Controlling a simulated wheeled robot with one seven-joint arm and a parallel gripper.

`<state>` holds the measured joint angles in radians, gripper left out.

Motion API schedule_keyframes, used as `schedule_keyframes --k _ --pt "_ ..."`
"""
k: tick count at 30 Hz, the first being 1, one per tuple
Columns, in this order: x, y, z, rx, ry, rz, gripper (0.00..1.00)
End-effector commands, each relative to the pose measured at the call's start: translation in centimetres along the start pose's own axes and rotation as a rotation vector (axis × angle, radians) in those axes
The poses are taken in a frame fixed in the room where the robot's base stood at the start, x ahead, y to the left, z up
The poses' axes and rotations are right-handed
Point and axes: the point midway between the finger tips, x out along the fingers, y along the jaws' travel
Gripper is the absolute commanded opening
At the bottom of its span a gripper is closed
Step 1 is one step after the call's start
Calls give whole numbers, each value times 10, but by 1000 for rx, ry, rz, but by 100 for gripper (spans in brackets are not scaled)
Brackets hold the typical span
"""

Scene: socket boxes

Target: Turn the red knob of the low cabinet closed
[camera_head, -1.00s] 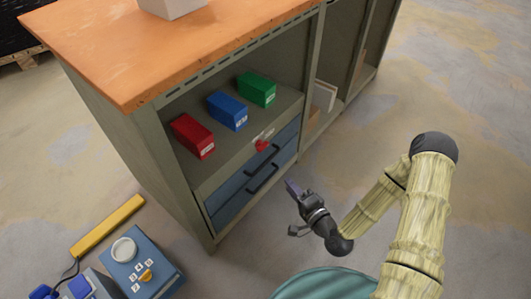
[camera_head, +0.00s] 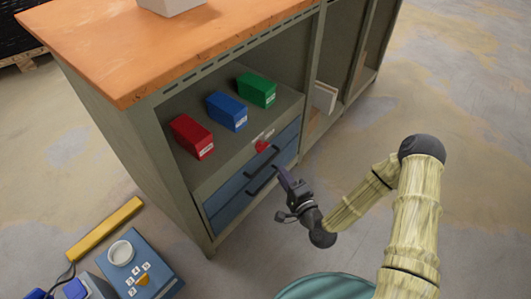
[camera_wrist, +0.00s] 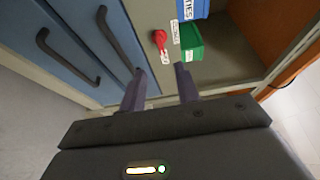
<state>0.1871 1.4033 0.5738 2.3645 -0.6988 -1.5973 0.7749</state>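The red knob (camera_head: 262,146) is on the front of the low cabinet (camera_head: 190,205), just above the blue drawers and below the open shelf. In the wrist view the red knob (camera_wrist: 159,38) shows with its handle pointing down, beside small white labels. My gripper (camera_head: 279,172) is in front of the drawers, a little below and to the right of the knob, not touching it. In the wrist view its two fingers (camera_wrist: 160,85) are apart with nothing between them, and the knob lies beyond their tips.
Red (camera_head: 192,137), blue (camera_head: 227,110) and green (camera_head: 257,90) boxes stand on the shelf. Two blue drawers with dark handles (camera_head: 262,180) are close to my gripper. A blue box with a yellow knob (camera_head: 139,265) and a yellow bar (camera_head: 104,229) lie on the floor at left.

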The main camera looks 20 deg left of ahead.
Motion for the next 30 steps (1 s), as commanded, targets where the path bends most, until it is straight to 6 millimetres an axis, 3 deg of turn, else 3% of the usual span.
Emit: schedule_keyframes --k 18,23,30 --pt "106 2 0 -2 -1 -3 32" --pt "118 1 1 -1 -2 -1 32" --pt "120 0 0 0 -1 1 32"
